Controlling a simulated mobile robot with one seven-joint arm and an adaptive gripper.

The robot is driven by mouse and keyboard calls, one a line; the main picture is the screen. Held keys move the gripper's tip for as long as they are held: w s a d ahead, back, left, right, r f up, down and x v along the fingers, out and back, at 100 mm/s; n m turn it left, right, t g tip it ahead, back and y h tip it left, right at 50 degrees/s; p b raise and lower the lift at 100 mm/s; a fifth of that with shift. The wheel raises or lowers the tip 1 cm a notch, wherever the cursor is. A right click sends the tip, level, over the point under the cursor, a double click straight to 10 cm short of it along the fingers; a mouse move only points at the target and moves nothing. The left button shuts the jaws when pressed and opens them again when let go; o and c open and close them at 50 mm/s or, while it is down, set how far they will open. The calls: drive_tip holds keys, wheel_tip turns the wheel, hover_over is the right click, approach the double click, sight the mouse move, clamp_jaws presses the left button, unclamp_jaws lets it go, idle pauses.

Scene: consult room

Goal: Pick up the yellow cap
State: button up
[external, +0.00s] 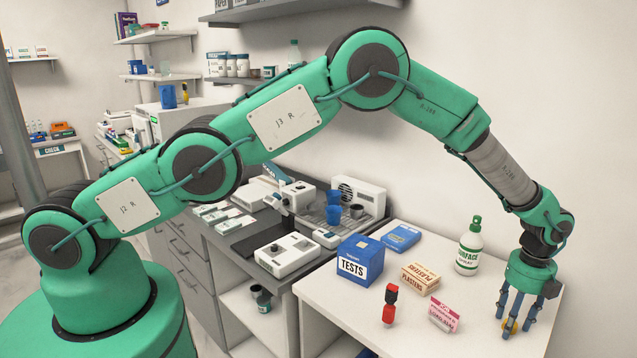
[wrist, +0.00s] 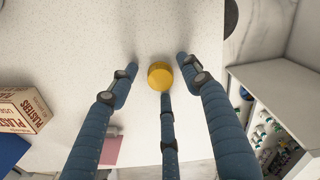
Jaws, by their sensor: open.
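The yellow cap (wrist: 160,76) is a small round thing on the white table, seen from above between my fingers in the wrist view. In the external view the cap (external: 513,326) shows partly, with the fingers in front of it. My gripper (external: 512,318) has three blue fingers and points down at the table's right end. In the wrist view my gripper (wrist: 158,72) is open, with two fingers apart on either side of the cap and the third reaching to its near edge. I cannot tell whether any finger touches it.
On the white table (external: 350,318) stand a blue TESTS box (external: 360,261), a plasters box (external: 420,278), a red bottle (external: 389,304), a pink-and-white box (external: 443,314), a green-capped spray bottle (external: 469,247) and a flat blue box (external: 401,237). The table's edge is close to my gripper.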

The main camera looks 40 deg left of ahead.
drive_tip(key=c, duration=0.9)
drive_tip(key=shift+r, duration=0.1)
drive_tip(key=shift+c, duration=0.2)
wheel_tip(320, 180, up, 10)
idle(0.6)
